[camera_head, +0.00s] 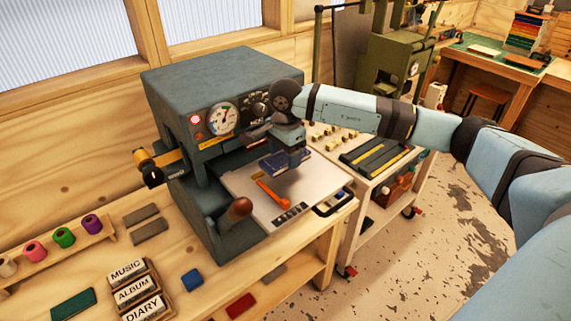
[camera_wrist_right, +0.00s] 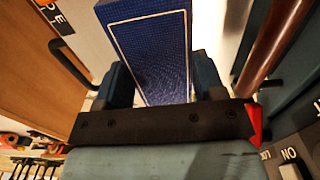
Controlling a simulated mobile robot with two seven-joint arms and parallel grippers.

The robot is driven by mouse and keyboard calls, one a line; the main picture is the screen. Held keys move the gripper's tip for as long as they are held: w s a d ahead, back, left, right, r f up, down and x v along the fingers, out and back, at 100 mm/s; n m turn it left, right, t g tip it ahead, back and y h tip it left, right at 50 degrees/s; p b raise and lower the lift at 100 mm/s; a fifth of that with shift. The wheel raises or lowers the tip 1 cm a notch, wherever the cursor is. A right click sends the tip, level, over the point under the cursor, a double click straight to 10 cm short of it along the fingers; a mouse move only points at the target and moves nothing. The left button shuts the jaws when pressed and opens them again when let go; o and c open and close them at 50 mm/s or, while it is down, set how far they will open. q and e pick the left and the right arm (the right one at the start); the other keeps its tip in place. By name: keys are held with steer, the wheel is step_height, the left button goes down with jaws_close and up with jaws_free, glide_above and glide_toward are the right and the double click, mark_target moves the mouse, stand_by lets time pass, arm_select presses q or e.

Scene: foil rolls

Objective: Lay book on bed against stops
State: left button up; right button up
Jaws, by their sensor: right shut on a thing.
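My right gripper (camera_head: 293,157) reaches in from the right over the bed of the grey press. It is shut on a blue book (camera_head: 277,164). In the wrist view the book (camera_wrist_right: 150,45) stands out between the two dark fingers and shows a pale border line. The bed (camera_head: 316,186) is a pale plate jutting from the front of the press. The book is over its rear part; whether it touches the bed I cannot tell. An orange bar (camera_head: 270,191) lies on the bed in front of the book. I cannot make out the stops clearly. My left gripper is out of view.
The press (camera_head: 220,85) rises behind the bed, with a brown-knobbed lever (camera_head: 240,208) at the bed's left. Labelled blocks (camera_head: 133,290) and foil rolls (camera_head: 63,237) are on the bench at left. A cart (camera_head: 372,160) stands right of the bed.

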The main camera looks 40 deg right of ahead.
mark_target(286, 175)
step_height(286, 175, down, 4)
steer(key=shift+f+p, duration=0.2)
steer(key=shift+p, duration=0.25)
steer(key=shift+f, duration=0.1)
steer(key=o, duration=1)
steer(key=shift+c, duration=0.2)
